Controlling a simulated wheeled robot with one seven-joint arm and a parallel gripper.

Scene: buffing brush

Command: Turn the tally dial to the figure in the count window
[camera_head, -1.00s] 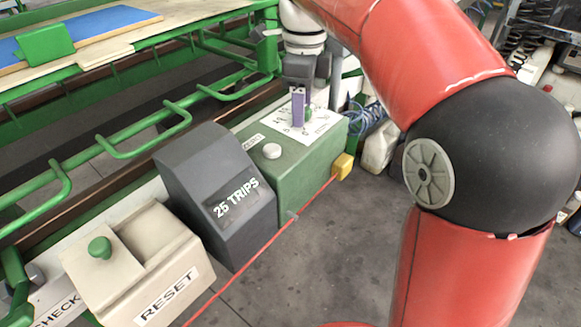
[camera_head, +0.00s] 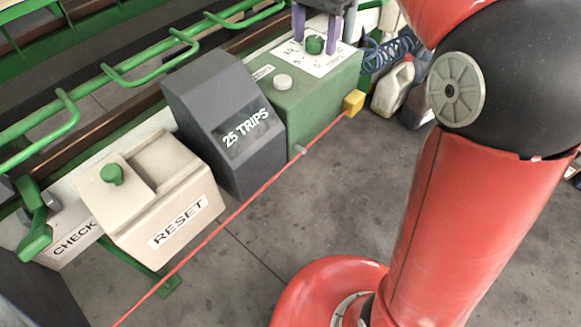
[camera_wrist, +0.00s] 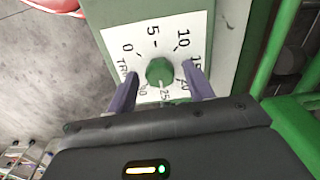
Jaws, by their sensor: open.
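The tally dial is a round green knob (camera_wrist: 159,70) on a white scale plate (camera_wrist: 140,38) with figures from 0 upward. In the wrist view, a pale mark lies between the knob and the 25; I cannot tell for sure that it is the pointer. The count window (camera_head: 246,134) on the dark grey housing reads 25 TRIPS. My gripper (camera_wrist: 160,72) is open, with its purple fingers on either side of the knob. A gap seems to show between each finger and the knob. The head view also shows the knob (camera_head: 315,45) between the fingers.
A white round button (camera_head: 282,82) sits on the green box (camera_head: 322,92) beside the dial. A beige RESET box (camera_head: 182,225) with a green knob stands at left. A red cord (camera_head: 235,212) runs along the front to a yellow block (camera_head: 354,102). Green rails pass behind.

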